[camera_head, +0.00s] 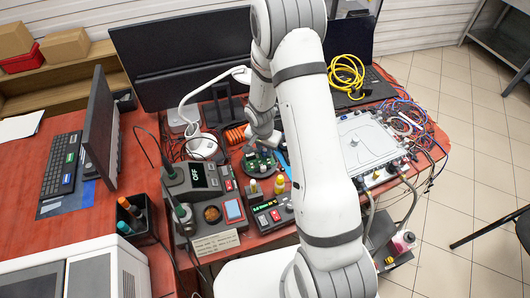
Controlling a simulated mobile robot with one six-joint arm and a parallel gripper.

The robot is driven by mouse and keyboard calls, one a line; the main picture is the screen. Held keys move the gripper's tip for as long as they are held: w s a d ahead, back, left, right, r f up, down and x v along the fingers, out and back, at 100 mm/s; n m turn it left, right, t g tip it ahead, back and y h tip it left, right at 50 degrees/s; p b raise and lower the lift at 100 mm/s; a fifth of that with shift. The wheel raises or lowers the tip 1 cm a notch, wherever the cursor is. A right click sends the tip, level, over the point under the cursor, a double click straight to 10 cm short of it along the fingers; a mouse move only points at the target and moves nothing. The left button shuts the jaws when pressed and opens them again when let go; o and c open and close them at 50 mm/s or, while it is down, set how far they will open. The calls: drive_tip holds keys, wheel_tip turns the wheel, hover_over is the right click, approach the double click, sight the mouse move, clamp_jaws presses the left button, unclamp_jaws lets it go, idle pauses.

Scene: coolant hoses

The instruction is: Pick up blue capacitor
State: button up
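My white arm reaches from the bottom of the view up and over the red workbench (25,215). My gripper (266,143) points down just above a round green circuit board (257,163). It is small and partly merged with the arm, so I cannot see whether its fingers are apart or hold anything. Small parts sit on the board, but they are too small to tell apart. I cannot make out a blue capacitor. A thin blue object (283,163) lies just right of the board, partly hidden by my arm.
A soldering station (190,176) and a red-and-black power supply (268,216) stand in front of the board. A white lamp (201,146) and orange coil (236,136) are behind. A metal unit (368,143) with hoses and a laptop with yellow cable (345,72) are right.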

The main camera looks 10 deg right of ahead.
clamp_jaws()
